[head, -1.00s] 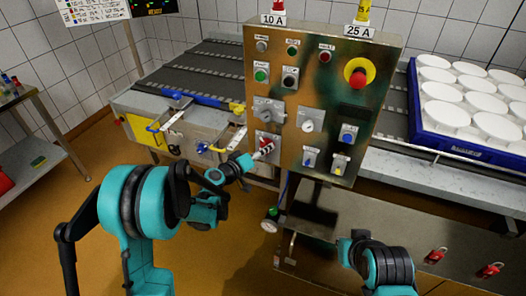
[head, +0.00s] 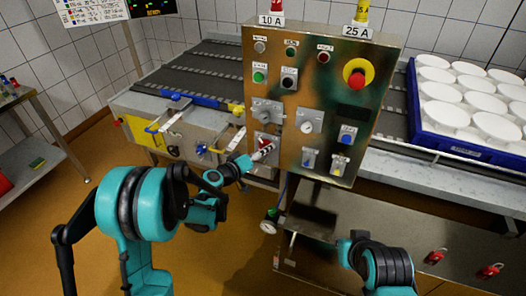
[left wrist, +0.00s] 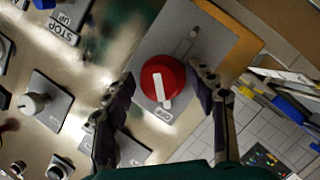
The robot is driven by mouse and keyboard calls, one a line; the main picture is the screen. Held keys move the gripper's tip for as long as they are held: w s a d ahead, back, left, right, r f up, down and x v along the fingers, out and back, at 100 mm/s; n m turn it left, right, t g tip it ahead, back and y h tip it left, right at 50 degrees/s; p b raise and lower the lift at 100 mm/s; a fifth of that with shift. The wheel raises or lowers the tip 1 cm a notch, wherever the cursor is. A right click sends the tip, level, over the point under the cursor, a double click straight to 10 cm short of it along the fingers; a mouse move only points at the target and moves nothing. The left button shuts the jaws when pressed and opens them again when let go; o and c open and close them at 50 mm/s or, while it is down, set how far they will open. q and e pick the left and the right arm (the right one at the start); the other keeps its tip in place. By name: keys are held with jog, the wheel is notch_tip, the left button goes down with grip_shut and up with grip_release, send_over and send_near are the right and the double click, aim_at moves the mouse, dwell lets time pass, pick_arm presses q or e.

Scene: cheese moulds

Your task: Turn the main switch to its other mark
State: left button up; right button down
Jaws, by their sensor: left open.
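The main switch is a round red knob with a white bar (left wrist: 163,80) on a grey plate (left wrist: 188,50). In the left wrist view its bar points toward a small label at the plate's lower end; another small mark sits near the upper end. In the head view the switch (head: 264,142) is low on the left of the metal control panel, partly hidden by my gripper. My left gripper (left wrist: 162,76) is open, with one finger on each side of the knob. I cannot tell whether the fingers touch it.
The panel (head: 340,55) carries several other knobs and buttons, including a red emergency button (head: 357,72). A grey selector (head: 266,110) sits just above the switch. A conveyor (head: 205,65) runs behind. A blue crate (head: 465,147) of white moulds stands to the right.

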pick_arm(q)
jog(key=v, duration=1.1)
jog(key=shift+s+r, duration=0.15)
jog(key=shift+s, duration=0.1)
jog(key=shift+a, duration=0.2)
jog(key=shift+d, duration=0.1)
